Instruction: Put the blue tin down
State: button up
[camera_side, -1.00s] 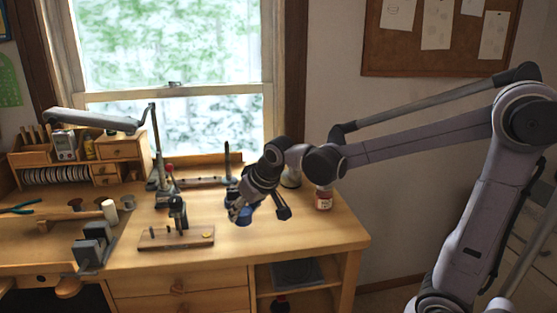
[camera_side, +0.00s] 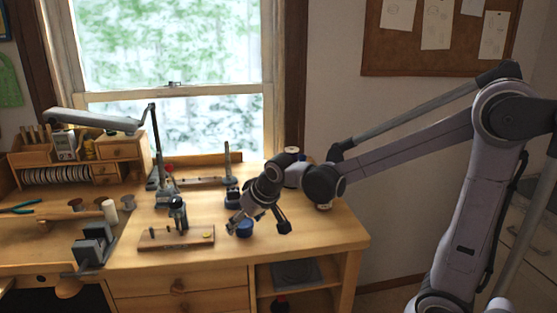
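The blue tin (camera_side: 245,229) is low at the tip of my gripper (camera_side: 250,223), near the front right of the wooden bench. The tin looks upright, and its upper part is partly covered by the fingers. It appears at or very near the bench top; I cannot tell whether its base touches. My gripper points down and left, with a dark part sticking out to its right. At this size I cannot tell whether the fingers are shut on the tin or apart from it.
A wooden board with a small dark tool (camera_side: 177,235) lies left of the tin. A jar (camera_side: 323,206) is mostly hidden by my arm. The bench top (camera_side: 325,236) is bare to the right.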

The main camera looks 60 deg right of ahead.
jog(key=v, duration=1.2)
jog(key=s+a+f+n+y, duration=0.1)
jog(key=s+a+f+n, duration=0.1)
jog(key=s+f, duration=0.6)
jog(key=shift+s+a+f+t, duration=0.2)
jog(key=shift+s+a+t, duration=0.15)
jog(key=shift+s, duration=0.25)
